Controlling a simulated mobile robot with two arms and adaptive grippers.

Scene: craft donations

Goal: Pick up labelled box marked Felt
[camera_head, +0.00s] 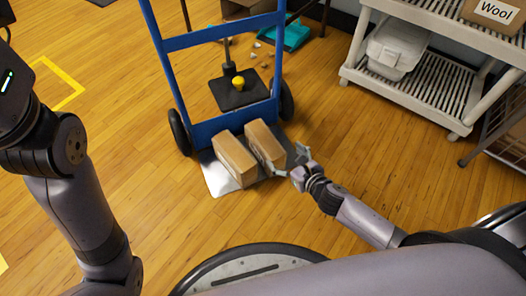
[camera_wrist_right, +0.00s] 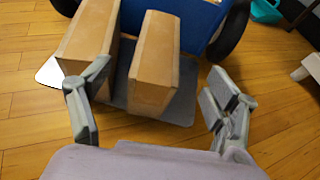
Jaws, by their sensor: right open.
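Two brown cardboard boxes stand side by side on the metal toe plate of a blue hand truck, a left box (camera_head: 235,158) and a right box (camera_head: 265,146). No label is readable on either, so I cannot tell which is marked Felt. My right gripper (camera_head: 291,160) is open just at the near right side of the right box. In the right wrist view, the open fingers of the right gripper (camera_wrist_right: 157,108) spread to either side of the right box (camera_wrist_right: 154,65), with the left finger near the left box (camera_wrist_right: 88,35). My left gripper is out of view.
The blue hand truck (camera_head: 217,35) stands behind the boxes. A box marked Wool (camera_head: 493,12) sits on a pale shelf unit (camera_head: 440,92) at the right, above a white lidded bin (camera_head: 397,50). A teal dustpan (camera_head: 296,36) lies behind.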

